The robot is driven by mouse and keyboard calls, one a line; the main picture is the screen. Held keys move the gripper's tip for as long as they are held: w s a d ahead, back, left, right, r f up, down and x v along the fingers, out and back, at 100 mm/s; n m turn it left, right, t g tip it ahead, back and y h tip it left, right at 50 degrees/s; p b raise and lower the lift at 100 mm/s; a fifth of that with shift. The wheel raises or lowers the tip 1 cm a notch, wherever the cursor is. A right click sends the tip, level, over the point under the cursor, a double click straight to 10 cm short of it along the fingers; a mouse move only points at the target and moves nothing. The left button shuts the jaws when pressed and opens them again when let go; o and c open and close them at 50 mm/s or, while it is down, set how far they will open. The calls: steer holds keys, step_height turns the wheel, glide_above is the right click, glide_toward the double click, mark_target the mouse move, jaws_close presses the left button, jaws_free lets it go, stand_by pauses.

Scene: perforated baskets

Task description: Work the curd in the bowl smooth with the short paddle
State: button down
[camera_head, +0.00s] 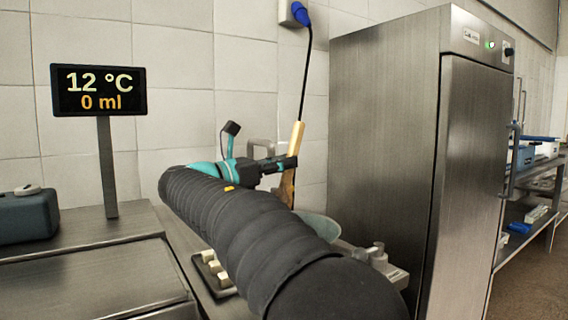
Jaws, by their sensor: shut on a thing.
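A wooden paddle (296,137) stands nearly upright, tilted slightly, with its pale handle up and a darker brown part below. My gripper (288,163) is shut on the paddle partway along it. A pale bowl (322,226) shows only in part behind my arm, just below and to the right of the paddle. The paddle's lower end is hidden by my arm, so I cannot tell whether it touches the bowl or its contents. The curd in the bowl is not visible.
A display (98,90) reads 12 °C and 0 ml. A tall steel cabinet (385,130) stands close on the right. A small metal device (375,256) sits beside the bowl.

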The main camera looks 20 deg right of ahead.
steer(key=shift+s, duration=0.1)
steer(key=shift+s+d+f+b, duration=0.1)
steer(key=shift+s+d+b, duration=0.1)
steer(key=shift+s, duration=0.25)
steer(key=shift+s+d+f+b, duration=0.1)
steer(key=shift+s+b, duration=0.05)
steer(key=shift+s, duration=0.25)
steer(key=shift+w+r, duration=0.1)
steer(key=shift+w, duration=0.1)
steer(key=shift+w+a+r+p, duration=0.1)
steer(key=shift+w+a+p, duration=0.1)
steer(key=shift+w, duration=0.2)
steer(key=shift+w+a+p, duration=0.1)
steer(key=shift+w+p, duration=0.05)
steer(key=shift+w, duration=0.25)
step_height(320, 180, up, 9)
stand_by(0.8)
stand_by(0.9)
